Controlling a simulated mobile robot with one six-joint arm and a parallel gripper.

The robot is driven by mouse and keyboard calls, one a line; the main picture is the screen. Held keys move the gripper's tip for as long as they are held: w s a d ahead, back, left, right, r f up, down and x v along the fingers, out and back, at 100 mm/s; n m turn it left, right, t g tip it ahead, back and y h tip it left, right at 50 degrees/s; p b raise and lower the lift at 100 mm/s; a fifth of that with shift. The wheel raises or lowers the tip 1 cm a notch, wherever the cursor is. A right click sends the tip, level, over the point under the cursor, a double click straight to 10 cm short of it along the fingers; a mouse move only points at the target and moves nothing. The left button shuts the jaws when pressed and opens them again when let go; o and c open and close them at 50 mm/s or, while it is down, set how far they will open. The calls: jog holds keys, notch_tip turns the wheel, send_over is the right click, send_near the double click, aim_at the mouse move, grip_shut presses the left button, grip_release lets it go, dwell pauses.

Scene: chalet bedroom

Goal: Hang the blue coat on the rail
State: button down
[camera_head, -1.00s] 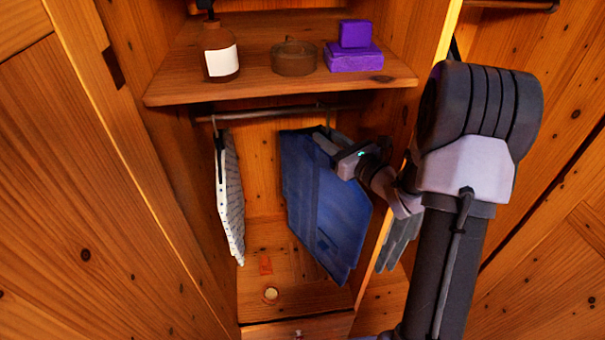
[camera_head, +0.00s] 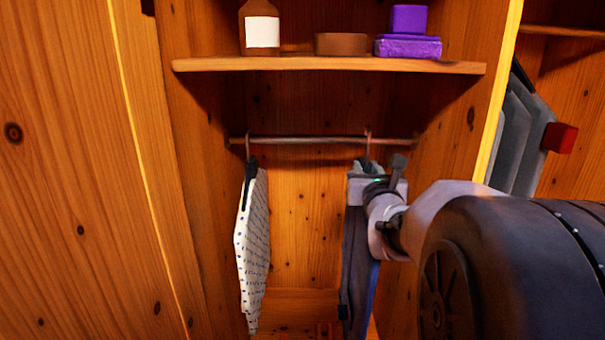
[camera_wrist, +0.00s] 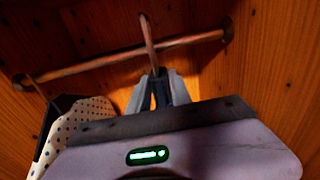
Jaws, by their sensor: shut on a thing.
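The blue coat (camera_head: 358,270) hangs nearly edge-on from its hanger at the right of the closet bay in the head view. The hanger's hook (camera_head: 368,142) reaches the rail (camera_head: 305,140). In the wrist view the hook (camera_wrist: 149,38) crosses the rail (camera_wrist: 100,61) and its top rises above it. I cannot tell whether it rests on the rail. My gripper (camera_head: 366,172) is shut on the hanger's neck just below the rail, and its fingertips (camera_wrist: 157,86) close around it in the wrist view. The coat's body is out of sight there.
A white dotted garment (camera_head: 252,250) hangs at the rail's left, with a clear gap to the coat. A shelf (camera_head: 330,65) above carries a bottle (camera_head: 260,28), a brown pot (camera_head: 341,44) and purple boxes (camera_head: 408,46). Grey garments (camera_head: 520,135) hang beyond the right partition.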

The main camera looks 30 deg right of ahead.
jog(key=p+x, duration=0.4)
jog(key=x, duration=0.3)
jog(key=shift+w+d+r, duration=0.1)
jog(key=shift+w+r, duration=0.05)
jog(key=shift+w, duration=0.1)
jog(key=shift+w+d+f, duration=0.1)
jog(key=shift+w+f, duration=0.05)
jog(key=shift+f, duration=0.2)
jog(key=shift+f+b, duration=1)
jog(key=shift+b, duration=0.25)
